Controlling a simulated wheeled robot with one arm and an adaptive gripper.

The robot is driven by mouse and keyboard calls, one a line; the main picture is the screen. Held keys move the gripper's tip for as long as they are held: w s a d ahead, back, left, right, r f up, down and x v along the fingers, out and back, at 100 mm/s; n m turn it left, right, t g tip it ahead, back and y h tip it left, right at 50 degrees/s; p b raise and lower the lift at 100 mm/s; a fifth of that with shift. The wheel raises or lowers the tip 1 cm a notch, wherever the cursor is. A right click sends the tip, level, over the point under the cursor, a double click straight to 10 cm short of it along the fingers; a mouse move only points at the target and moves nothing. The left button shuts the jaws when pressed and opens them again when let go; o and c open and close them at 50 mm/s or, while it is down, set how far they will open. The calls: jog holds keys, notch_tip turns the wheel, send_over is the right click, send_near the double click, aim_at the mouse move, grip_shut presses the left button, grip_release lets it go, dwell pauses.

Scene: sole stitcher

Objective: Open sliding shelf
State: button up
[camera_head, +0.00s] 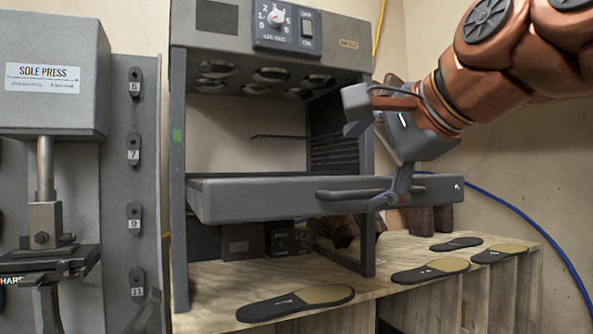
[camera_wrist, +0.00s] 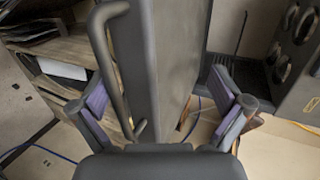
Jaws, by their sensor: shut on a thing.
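The sliding shelf (camera_head: 260,201) is a grey flat tray in the stitcher's frame, with its front running past the right post. Its dark bar handle (camera_head: 345,195) is on the front face; the handle (camera_wrist: 114,70) also shows left of centre in the wrist view. My gripper (camera_head: 370,162) is at the shelf's right part, one finger above it and the other low by the handle's right end. In the wrist view my gripper (camera_wrist: 165,102) has its purple-padded fingers on either side of the shelf front (camera_wrist: 165,60). The exact contact is hard to see.
The machine's upper housing (camera_head: 270,45) has a dial and switch. A sole press (camera_head: 50,90) stands at left. Several black and tan soles (camera_head: 295,302) lie on the wooden bench (camera_head: 390,260) below. A blue cable (camera_head: 520,215) hangs at right.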

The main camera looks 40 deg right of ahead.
jog(key=a+r, duration=0.1)
jog(key=s+a+r, duration=0.1)
jog(key=shift+a+r+h, duration=0.25)
jog(key=shift+r+h, duration=0.05)
jog(key=shift+r, duration=0.05)
jog(key=shift+s+d, duration=0.1)
jog(key=shift+d, duration=0.05)
jog(key=shift+s+a, duration=0.15)
jog(key=shift+a, duration=0.3)
jog(key=shift+c, duration=0.5)
jog(key=a, duration=0.4)
jog(key=shift+s+a, duration=0.25)
jog(key=shift+a, duration=0.05)
jog(key=c, duration=0.6)
jog(key=s+d+f, duration=0.1)
jog(key=s+d, duration=0.1)
jog(key=d, duration=0.4)
jog(key=shift+s+a+r+p, duration=0.2)
jog(key=shift+s+a+p, duration=0.25)
jog(key=shift+s+a, duration=0.7)
jog(key=shift+s+a+r+p, duration=0.2)
jog(key=shift+s+a+p, duration=0.2)
jog(key=shift+s+a, duration=0.7)
